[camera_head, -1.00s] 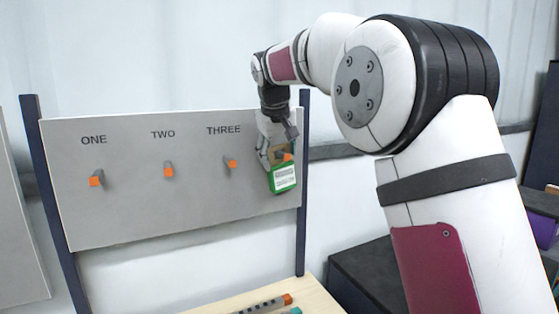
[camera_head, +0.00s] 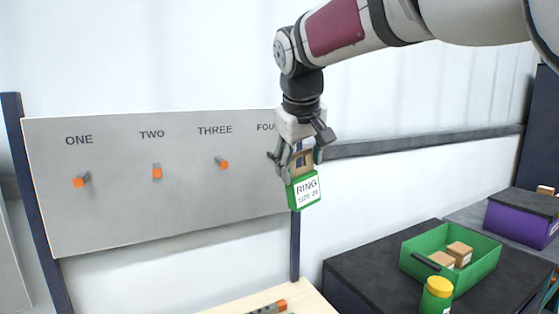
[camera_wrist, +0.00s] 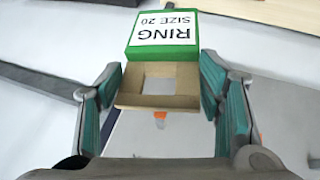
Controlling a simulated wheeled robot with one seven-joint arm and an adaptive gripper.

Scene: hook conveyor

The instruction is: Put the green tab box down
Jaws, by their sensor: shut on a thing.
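The green tab box (camera_head: 305,190) is a green box with a white label reading "RING SIZE 20" and a tan tab with a square opening on top. My gripper (camera_head: 297,160) is shut on its tab, and the box hangs below the fingers, slightly tilted. It is held in the air in front of the right end of the grey peg board (camera_head: 120,225). In the wrist view the box (camera_wrist: 190,50) lies beyond the fingertips, with the tan tab (camera_wrist: 158,99) between the teal finger pads. The peg under FOUR is hidden behind my gripper in the head view.
Pegs with orange tips stick out under ONE (camera_head: 80,181), TWO (camera_head: 157,172) and THREE (camera_head: 222,163). A dark table (camera_head: 345,270) at lower right bears a green bin (camera_head: 485,265) with small tan boxes and a yellow-lidded jar (camera_head: 437,295). A purple box (camera_head: 520,220) stands behind.

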